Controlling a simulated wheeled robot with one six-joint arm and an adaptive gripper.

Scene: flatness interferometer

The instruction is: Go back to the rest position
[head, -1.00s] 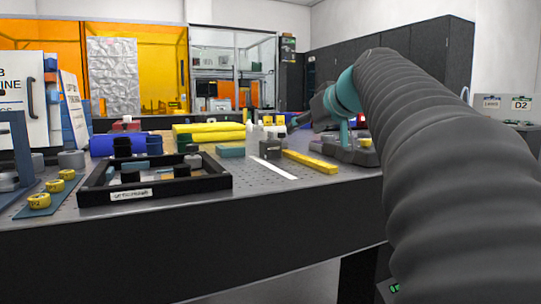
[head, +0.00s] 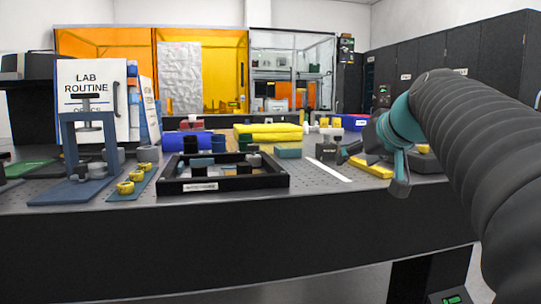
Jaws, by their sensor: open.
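My gripper (head: 350,151) is dark and small in the head view, at the end of my arm, right of the picture's middle. It is open, and I see nothing held in it.
The perforated bench top (head: 320,190) carries a black tray (head: 270,182) of parts, a white strip (head: 328,171), yellow folded material (head: 268,130) and a blue press stand (head: 75,150). A black device (head: 427,162) is partly hidden behind my wrist. The bench's front edge lies across the view.

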